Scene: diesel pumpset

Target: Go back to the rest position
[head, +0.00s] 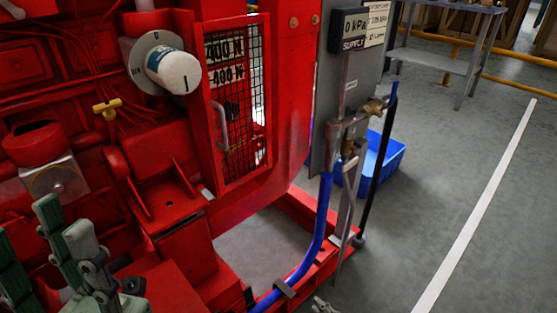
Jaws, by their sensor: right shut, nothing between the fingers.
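My right gripper (68,232) shows in the lower left of the head view, grey-green with grey joints. It is shut and empty, in front of the red pumpset (215,215). I cannot tell from this view whether it touches the red parts behind it. I cannot make out my left gripper. Another green piece lies at the lower left edge, cut off by the frame; I cannot tell what it belongs to.
A white round knob (175,68), a yellow tap handle (107,108) and a mesh guard (240,105) are on the pumpset. A blue hose (322,215) runs down beside a gauge box (350,35). A blue crate (385,158) stands behind.

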